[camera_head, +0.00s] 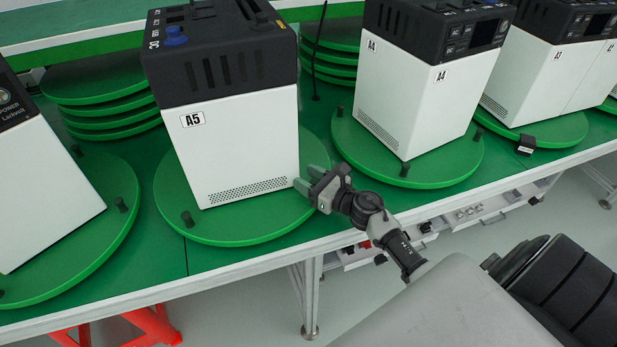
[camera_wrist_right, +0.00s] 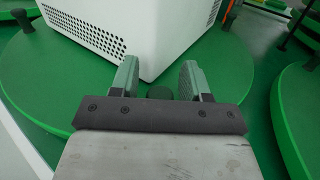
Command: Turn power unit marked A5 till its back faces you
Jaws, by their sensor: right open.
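The power unit marked A5 (camera_head: 236,140) is a white box with a black top, standing upright on a round green turntable (camera_head: 230,232). One side wall with the A5 label and a vent grille faces me. In the right wrist view its lower corner (camera_wrist_right: 150,55) is just beyond the fingers. My right gripper (camera_head: 308,178) is open at the unit's lower right corner, low over the turntable. In the right wrist view the gripper (camera_wrist_right: 160,82) has a dark peg (camera_wrist_right: 160,91) of the turntable between its fingers; whether they touch it I cannot tell. My left gripper is not in view.
Another unit (camera_head: 45,190) stands on a turntable at the left. A unit marked A4 (camera_head: 415,98) stands on a turntable (camera_head: 440,168) to the right, with more units beyond. Stacked green discs (camera_head: 105,95) lie behind.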

